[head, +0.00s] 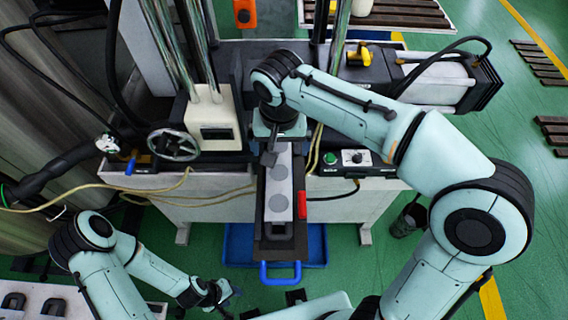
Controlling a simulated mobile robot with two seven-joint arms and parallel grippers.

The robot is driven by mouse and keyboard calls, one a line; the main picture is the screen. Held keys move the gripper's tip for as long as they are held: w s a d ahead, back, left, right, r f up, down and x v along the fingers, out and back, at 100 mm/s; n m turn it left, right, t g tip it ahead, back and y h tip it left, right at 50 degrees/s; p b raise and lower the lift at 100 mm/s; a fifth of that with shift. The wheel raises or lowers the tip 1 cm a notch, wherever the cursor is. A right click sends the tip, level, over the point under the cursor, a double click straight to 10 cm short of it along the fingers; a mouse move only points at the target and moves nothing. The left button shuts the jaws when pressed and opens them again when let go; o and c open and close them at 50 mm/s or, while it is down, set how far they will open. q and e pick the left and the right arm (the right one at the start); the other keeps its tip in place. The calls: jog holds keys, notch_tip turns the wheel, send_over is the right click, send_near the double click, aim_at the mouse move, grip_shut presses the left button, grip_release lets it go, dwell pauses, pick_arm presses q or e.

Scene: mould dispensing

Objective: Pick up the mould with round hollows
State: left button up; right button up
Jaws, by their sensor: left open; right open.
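A long light-grey plate with round marks that look like hollows, the mould (279,187), lies on a dark slide in front of the machine, at the middle of the head view. My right gripper (270,156) is at the far end of this mould, pointing down, with its arm reaching in from the right. It is open; its fingers are small and partly hidden by the wrist, so I cannot tell if they touch the mould. My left gripper (217,295) is open and empty at the lower left, well away from the mould.
A red handle (302,205) sits right of the mould. A blue handle (280,272) is at the slide's near end, above a blue tray (238,244). A handwheel (173,145) and cables are at left. Dark pieces (53,307) lie on a lower-left table.

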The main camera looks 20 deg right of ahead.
send_near(279, 174)
jog(key=shift+s+d+f+b, duration=0.2)
jog(key=shift+f+b, duration=0.2)
jog(key=shift+f, duration=0.15)
jog(key=f, duration=0.3)
jog(key=w+f, duration=0.1)
jog(key=f, duration=0.1)
jog(key=shift+a+f, duration=0.1)
jog(key=shift+f, duration=0.2)
jog(key=c, duration=1.4)
jog(key=shift+r, duration=0.1)
jog(key=c, duration=0.4)
jog(key=shift+o, duration=0.2)
jog(key=shift+r, duration=0.15)
